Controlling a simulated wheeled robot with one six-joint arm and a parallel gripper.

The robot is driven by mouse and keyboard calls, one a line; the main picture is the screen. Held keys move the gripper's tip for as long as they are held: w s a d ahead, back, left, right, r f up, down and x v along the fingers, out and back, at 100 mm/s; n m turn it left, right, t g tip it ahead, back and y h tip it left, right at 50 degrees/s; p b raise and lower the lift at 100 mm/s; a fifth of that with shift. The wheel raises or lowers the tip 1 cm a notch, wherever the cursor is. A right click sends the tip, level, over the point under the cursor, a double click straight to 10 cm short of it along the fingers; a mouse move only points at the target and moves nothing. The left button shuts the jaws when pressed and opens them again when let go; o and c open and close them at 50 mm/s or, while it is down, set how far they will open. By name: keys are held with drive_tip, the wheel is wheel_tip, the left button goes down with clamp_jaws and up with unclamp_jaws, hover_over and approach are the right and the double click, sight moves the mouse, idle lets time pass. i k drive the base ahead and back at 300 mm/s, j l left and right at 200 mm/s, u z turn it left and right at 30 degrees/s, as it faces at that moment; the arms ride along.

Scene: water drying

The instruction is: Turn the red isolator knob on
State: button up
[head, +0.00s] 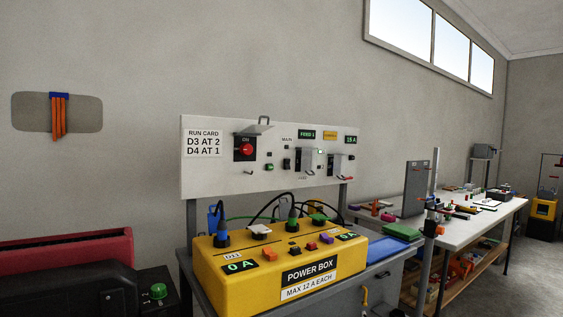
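The red isolator knob (246,149) is a small round red knob on a black square plate, at the left part of a white upright panel (225,177). White lettering that looks like "ON" shows just above the knob; which way the knob points is too small to tell. A raised grey flap or hasp (262,124) sticks out above the plate. My gripper is not in view.
A yellow power box (215,285) with plugs and cables stands on a bench in front of the panel. A red and black machine (70,270) with a green knob fills the lower left. A cluttered white workbench (507,212) runs back at right. The wall above the panel is clear.

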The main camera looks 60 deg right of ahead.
sight(245, 149)
drive_tip(key=z, duration=1.75)
